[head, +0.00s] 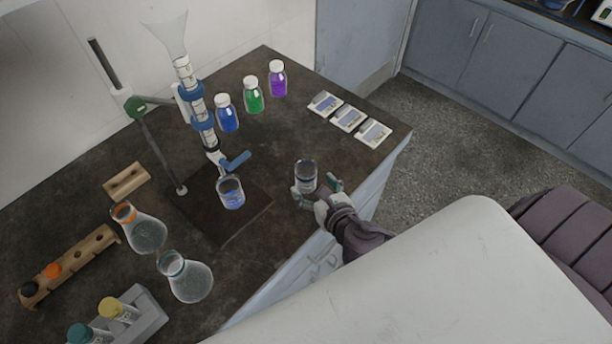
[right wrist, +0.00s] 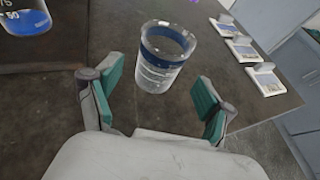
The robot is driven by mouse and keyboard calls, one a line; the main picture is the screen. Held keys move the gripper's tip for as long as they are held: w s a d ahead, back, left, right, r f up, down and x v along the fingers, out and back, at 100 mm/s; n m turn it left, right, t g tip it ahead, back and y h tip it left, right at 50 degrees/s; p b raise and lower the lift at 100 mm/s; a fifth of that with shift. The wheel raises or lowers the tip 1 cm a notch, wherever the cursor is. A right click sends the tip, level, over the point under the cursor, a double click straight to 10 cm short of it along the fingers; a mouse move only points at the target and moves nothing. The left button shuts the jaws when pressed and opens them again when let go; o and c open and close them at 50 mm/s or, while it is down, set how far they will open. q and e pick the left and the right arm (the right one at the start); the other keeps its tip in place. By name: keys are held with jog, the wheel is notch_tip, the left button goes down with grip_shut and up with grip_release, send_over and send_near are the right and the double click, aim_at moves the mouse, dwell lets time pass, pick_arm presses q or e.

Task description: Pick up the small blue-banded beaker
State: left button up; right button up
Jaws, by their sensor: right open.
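The small blue-banded beaker (head: 305,175) stands upright on the dark bench near its front edge. In the right wrist view the beaker (right wrist: 165,55) is clear glass with a blue band near the rim and white markings. My right gripper (head: 318,188) is at the beaker, coming from the front edge. In the right wrist view its teal-padded fingers (right wrist: 158,90) are spread wide, with the beaker just ahead of and between them; I see no contact. My left gripper is not in view.
A second beaker with blue liquid (head: 231,193) stands on the dark stand base (head: 250,212), under the burette (head: 195,100). Flasks (head: 186,277) and racks (head: 70,262) fill the left.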

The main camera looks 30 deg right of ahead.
aim_at(302, 164)
jog(key=x, duration=0.4)
jog(key=shift+w+a+f+p, duration=0.1)
jog(key=shift+w+p, duration=0.2)
jog(key=shift+p, duration=0.05)
jog(key=shift+s, duration=0.1)
jog(key=shift+c, duration=0.4)
jog(key=c, duration=1.2)
jog(key=shift+r, duration=0.25)
jog(key=shift+r, duration=1.75)
jog(key=shift+s+d+r+b, duration=0.15)
jog(key=shift+s+d+r, duration=1.05)
jog(key=shift+d, duration=0.25)
jog(key=shift+s+d+r+b, duration=0.2)
jog(key=shift+s+d+r, duration=0.9)
jog(key=shift+s+d, duration=0.3)
jog(key=shift+s+d+r+b, duration=0.15)
jog(key=shift+s+d+r, duration=1.05)
jog(key=shift+d, duration=0.3)
